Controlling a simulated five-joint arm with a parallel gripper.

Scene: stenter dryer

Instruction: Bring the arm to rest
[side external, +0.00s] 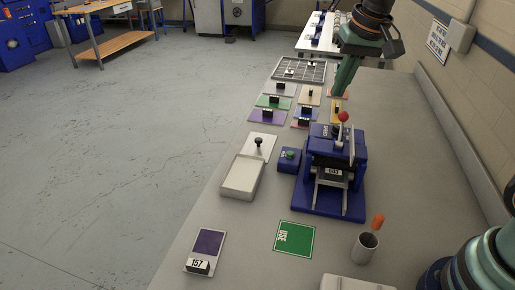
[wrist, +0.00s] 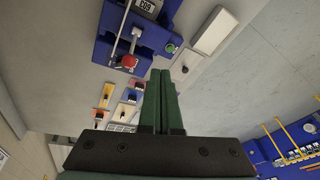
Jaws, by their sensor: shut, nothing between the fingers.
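My gripper (side external: 343,93) hangs at the upper right of the side external view, fingers down, behind the blue machine (side external: 325,202). In the wrist view its two green fingers (wrist: 161,74) lie side by side, shut, with nothing held. The blue machine, with a red-knobbed lever and a label that seems to read 603, also shows at the top of the wrist view (wrist: 107,48). I cannot tell the exact height of the fingers above the bench.
The grey bench (side external: 215,262) carries a white tray (side external: 242,177), a green card (side external: 294,237), a purple sample card (side external: 209,243), a cup (side external: 364,247) with an orange-handled tool, and a gridded tray (side external: 300,69). Several coloured cards lie near the gripper. A wall bounds the right side.

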